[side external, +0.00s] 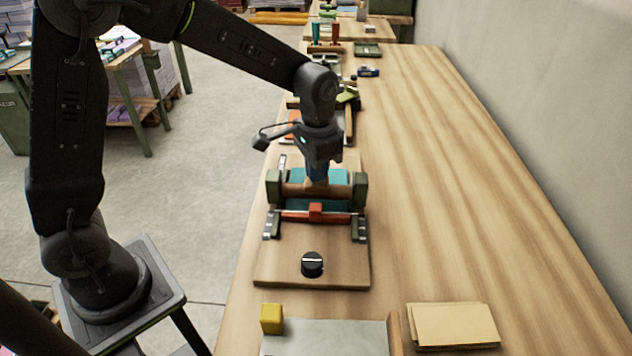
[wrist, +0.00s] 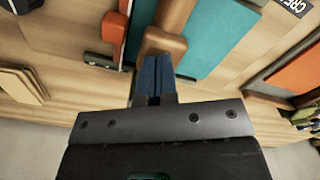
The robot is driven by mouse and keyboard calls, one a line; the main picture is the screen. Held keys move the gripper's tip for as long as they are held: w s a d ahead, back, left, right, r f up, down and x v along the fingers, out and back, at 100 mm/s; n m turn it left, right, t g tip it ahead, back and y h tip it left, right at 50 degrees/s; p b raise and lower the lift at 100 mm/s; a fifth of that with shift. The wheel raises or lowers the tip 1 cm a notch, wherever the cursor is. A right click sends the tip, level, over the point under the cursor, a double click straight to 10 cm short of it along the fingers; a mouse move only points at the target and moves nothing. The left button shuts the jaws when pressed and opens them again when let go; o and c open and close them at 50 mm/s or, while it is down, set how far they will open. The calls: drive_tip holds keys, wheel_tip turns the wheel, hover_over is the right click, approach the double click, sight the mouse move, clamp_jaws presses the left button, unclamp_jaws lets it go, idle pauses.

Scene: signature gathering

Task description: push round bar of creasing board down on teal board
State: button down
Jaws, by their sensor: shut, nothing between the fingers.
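The creasing board (side external: 285,267) is a wooden base on the bench. Its round wooden bar (side external: 335,191) lies crosswise between two dark green end blocks, over the teal board (side external: 334,177). Teal shows on both sides of the bar. My gripper (side external: 317,178) points down over the bar's middle, blue fingers shut and empty. In the wrist view the fingertips (wrist: 156,60) are at the bar; I cannot tell whether they touch it.
An orange-red slider (side external: 315,211) on a rail and a black knob (side external: 312,264) are in front of the bar. A yellow block (side external: 271,318) and a stack of tan card (side external: 452,325) are nearer. Other tools stand behind. The bench's right side is clear.

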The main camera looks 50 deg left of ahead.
drive_tip(key=shift+f, duration=0.85)
idle(0.3)
drive_tip(key=shift+r, duration=3.55)
drive_tip(key=s+a+r+n+t, duration=0.1)
drive_tip(key=s+r+t, duration=0.1)
drive_tip(key=s, duration=0.7)
drive_tip(key=s+a+r+n+t, duration=0.2)
drive_tip(key=s+r+t, duration=0.1)
drive_tip(key=s, duration=0.7)
drive_tip(key=shift+s+a+r+t, duration=0.15)
drive_tip(key=shift+s+r+t, duration=0.15)
drive_tip(key=shift+r, duration=0.25)
drive_tip(key=c, duration=1.8)
unclamp_jaws()
